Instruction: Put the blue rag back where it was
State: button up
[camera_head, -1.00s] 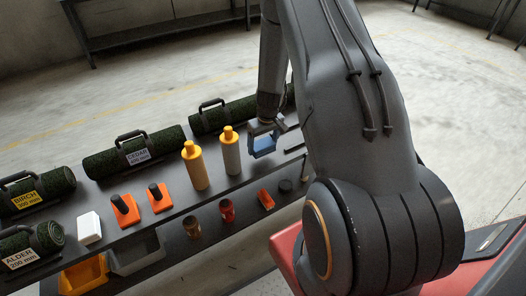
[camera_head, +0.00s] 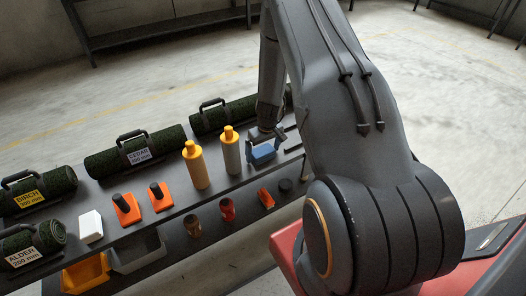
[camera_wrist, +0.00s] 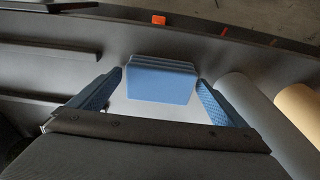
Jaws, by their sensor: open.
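The blue rag (camera_head: 263,153) is a folded light-blue block on the dark bench top, right of the two bottles. In the wrist view the rag (camera_wrist: 160,80) lies between and just beyond my two blue-padded fingers. My gripper (camera_head: 264,137) is directly above the rag in the head view. In the wrist view my gripper (camera_wrist: 160,92) is open, with a gap between each fingertip and the rag. The arm partly hides the bench behind it.
A grey bottle (camera_head: 230,152) stands close left of the rag, and a yellow bottle (camera_head: 195,168) is beyond it. Turf rolls (camera_head: 135,152) line the back. Orange tools (camera_head: 127,210) and a white block (camera_head: 90,227) sit further left. A thin rail (camera_wrist: 60,57) lies on the bench.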

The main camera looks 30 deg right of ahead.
aim_at(265, 154)
jog(key=shift+r, duration=0.1)
notch_tip(265, 154, up, 12)
jog(key=s+f+b, duration=0.1)
jog(key=s+b, duration=0.1)
jog(key=s+a+r+g, duration=0.1)
jog(key=s+a+r, duration=1.6)
jog(key=s, duration=0.3)
jog(key=shift+s+r, duration=0.25)
jog(key=shift+r, duration=0.5)
jog(key=shift+c, duration=0.4)
